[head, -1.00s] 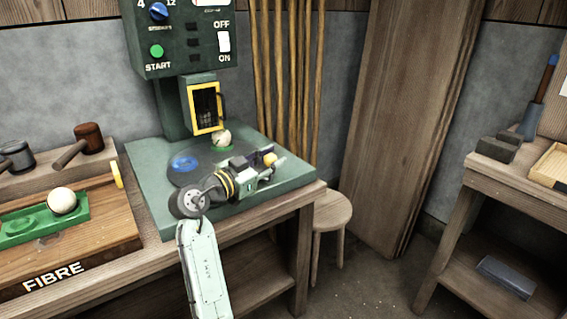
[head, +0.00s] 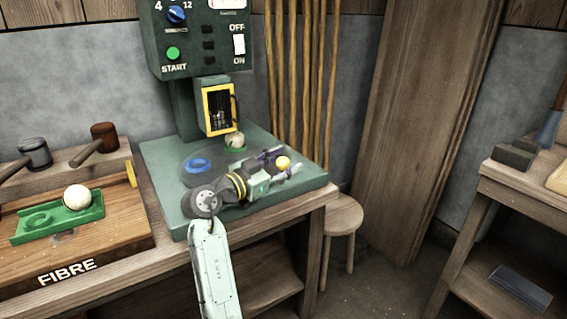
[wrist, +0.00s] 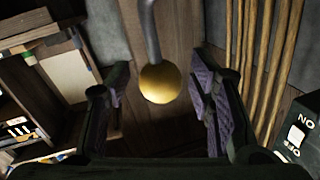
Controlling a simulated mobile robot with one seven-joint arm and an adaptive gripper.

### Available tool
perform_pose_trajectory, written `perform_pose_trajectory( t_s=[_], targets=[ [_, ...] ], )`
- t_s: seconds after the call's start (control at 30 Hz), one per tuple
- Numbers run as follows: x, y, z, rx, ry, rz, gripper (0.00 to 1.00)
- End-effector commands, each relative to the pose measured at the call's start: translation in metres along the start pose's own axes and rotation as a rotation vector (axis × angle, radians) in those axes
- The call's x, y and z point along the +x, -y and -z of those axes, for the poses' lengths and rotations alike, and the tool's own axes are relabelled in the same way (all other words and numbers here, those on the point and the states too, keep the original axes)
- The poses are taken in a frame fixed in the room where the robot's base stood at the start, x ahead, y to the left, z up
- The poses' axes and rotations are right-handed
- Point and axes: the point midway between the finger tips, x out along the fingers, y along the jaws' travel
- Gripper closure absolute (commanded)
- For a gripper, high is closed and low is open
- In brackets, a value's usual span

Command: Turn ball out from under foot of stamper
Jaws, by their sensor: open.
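The stamper (head: 195,50) is a dark green machine with a yellow-framed guard (head: 220,108) over its front. A cream ball (head: 236,140) sits in a green seat on the dark round plate (head: 183,176), just below the guard. The foot itself is hard to make out. A blue ring (head: 198,166) lies on the plate's left side. My gripper (head: 281,165) is open over the stamper's base. A yellow ball knob on a grey rod is between its jaws; in the wrist view the knob (wrist: 160,84) has a gap on both sides.
A wooden FIBRE board (head: 110,252) at left bears a green tray (head: 58,228) with another cream ball (head: 77,197). Two mallets lie behind it. Wooden poles (head: 300,80) stand behind the stamper. A stool (head: 342,215) and another bench (head: 520,185) are to the right.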

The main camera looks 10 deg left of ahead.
Motion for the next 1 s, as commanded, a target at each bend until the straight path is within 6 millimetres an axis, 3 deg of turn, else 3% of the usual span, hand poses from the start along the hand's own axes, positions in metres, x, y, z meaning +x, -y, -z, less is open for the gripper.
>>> perform_pose_trajectory(
  t_s=[0.17,0.5,0.7,1.0],
  targets=[
    [-0.011,0.001,0.0,0.0,-0.001,0.003,0.51],
    [-0.08,0.001,-0.001,-0.001,0.0,0.004,0.51],
    [-0.11,0.0,0.0,0.0,0.0,0.001,0.51],
    [-0.12,0.0,0.0,0.0,0.0,0.0,0.51]
  ],
)
